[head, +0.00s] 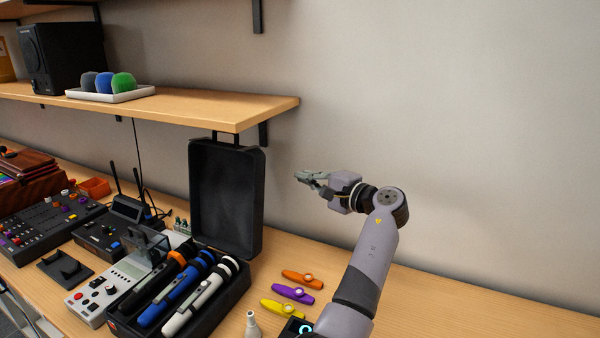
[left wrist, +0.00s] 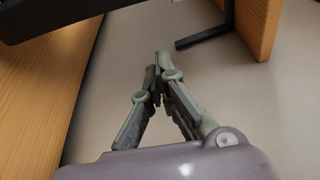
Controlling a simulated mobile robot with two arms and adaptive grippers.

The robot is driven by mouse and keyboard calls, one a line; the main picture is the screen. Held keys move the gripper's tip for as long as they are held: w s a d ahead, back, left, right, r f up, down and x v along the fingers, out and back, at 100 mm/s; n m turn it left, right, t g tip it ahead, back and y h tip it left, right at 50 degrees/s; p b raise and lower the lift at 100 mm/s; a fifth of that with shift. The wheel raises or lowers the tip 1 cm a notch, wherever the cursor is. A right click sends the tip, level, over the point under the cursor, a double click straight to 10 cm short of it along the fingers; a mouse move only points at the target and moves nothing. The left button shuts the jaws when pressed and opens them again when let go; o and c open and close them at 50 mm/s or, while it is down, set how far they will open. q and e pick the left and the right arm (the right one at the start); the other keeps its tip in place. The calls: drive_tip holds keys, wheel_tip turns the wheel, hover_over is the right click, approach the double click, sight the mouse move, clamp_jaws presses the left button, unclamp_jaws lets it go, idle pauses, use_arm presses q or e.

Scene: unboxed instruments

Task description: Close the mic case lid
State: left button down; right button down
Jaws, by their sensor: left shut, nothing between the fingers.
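The black mic case stands on the wooden table with its lid (head: 227,195) open and upright at the back. Its base (head: 210,318) holds microphones with orange, blue and white (head: 198,297) parts. My left gripper (head: 300,176) is shut and empty, in the air to the right of the lid's upper part and apart from it. Its closed fingers (left wrist: 158,68) also show in the left wrist view. A dark edge (left wrist: 50,14) at the top left there looks like the lid. My right gripper is not in view.
A wooden shelf (head: 225,112) with a bracket hangs just above the lid; it also shows in the left wrist view (left wrist: 258,25). Orange, purple (head: 293,293) and yellow kazoos lie right of the case. Mixers and other devices crowd the left. The table's right side is clear.

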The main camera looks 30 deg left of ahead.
use_arm(q)
drive_tip(key=p+x, duration=0.3)
drive_tip(key=x, duration=0.6)
drive_tip(key=s, duration=0.1)
drive_tip(key=s+p, duration=0.1)
drive_tip(key=s, duration=0.1)
drive_tip(key=s+p, duration=0.1)
drive_tip(key=shift+s+d+r, duration=0.2)
drive_tip(key=shift+d+r, duration=0.05)
drive_tip(key=shift+r, duration=0.1)
